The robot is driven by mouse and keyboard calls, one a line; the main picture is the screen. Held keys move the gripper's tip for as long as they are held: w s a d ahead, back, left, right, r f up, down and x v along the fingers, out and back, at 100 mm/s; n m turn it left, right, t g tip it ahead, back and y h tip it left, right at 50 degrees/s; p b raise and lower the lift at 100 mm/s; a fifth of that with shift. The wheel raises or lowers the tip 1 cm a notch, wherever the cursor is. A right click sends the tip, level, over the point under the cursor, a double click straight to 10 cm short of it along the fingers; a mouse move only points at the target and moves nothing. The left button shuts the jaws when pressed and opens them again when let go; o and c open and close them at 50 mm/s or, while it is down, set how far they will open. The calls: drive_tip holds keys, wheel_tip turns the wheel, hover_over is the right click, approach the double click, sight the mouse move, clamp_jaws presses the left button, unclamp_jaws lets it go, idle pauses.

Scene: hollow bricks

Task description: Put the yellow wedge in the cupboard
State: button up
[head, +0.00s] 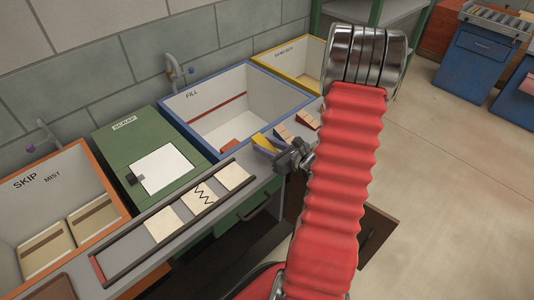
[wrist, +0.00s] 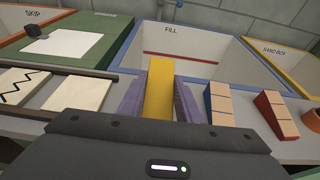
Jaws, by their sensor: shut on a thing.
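The yellow wedge (head: 264,143) is held by my gripper (head: 283,152) at the front edge of the counter, in front of the FILL bin. In the wrist view the yellow wedge (wrist: 158,88) stands between the two purple-grey fingers (wrist: 159,100), which are shut on its sides. I cannot tell whether its underside touches the counter. A brown panel (head: 376,232), apparently an open cupboard door, juts out below the counter, right of my red arm. My arm hides much of the cupboard front, and its inside cannot be made out.
The blue-rimmed FILL bin (head: 238,105) is behind. A rail frame with pale tiles (head: 163,224) lies left. Open floor (head: 450,170) is at the right.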

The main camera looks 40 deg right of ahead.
drive_tip(key=shift+f, duration=2.05)
drive_tip(key=o, duration=1.1)
drive_tip(key=shift+s+d+r, duration=0.1)
drive_tip(key=shift+s+r, duration=0.1)
drive_tip(key=shift+s, duration=0.4)
drive_tip(key=v, duration=1)
drive_tip(key=shift+s+r, duration=0.1)
drive_tip(key=shift+s, duration=0.25)
